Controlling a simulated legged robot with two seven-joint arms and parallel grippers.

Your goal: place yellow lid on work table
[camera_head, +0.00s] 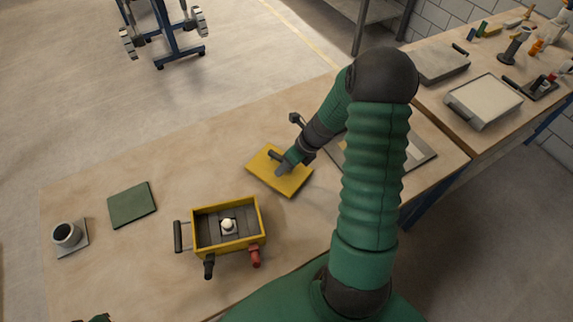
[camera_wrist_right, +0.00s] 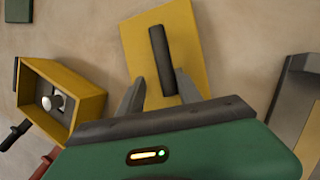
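The yellow lid (camera_head: 264,166) is a flat square plate with a dark bar handle. It appears to lie flat on the work table (camera_head: 170,170), right of the yellow open box. My right gripper (camera_head: 281,170) is over the lid, at the near end of its handle. In the right wrist view the lid (camera_wrist_right: 195,55) and its black handle (camera_wrist_right: 160,50) show ahead of the right gripper (camera_wrist_right: 160,84). Its fingers are apart, with the handle's near end between them, closer to the right finger. My left gripper is not visible; only a small dark green piece shows at the bottom left edge.
The yellow box (camera_head: 262,222) holds a white round knob and has dark and red handles outside. A green square plate (camera_head: 132,205) and a grey cup (camera_head: 67,235) stand left. A grey framed panel (camera_head: 420,153) lies right, partly behind my arm. Table left of the lid is clear.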

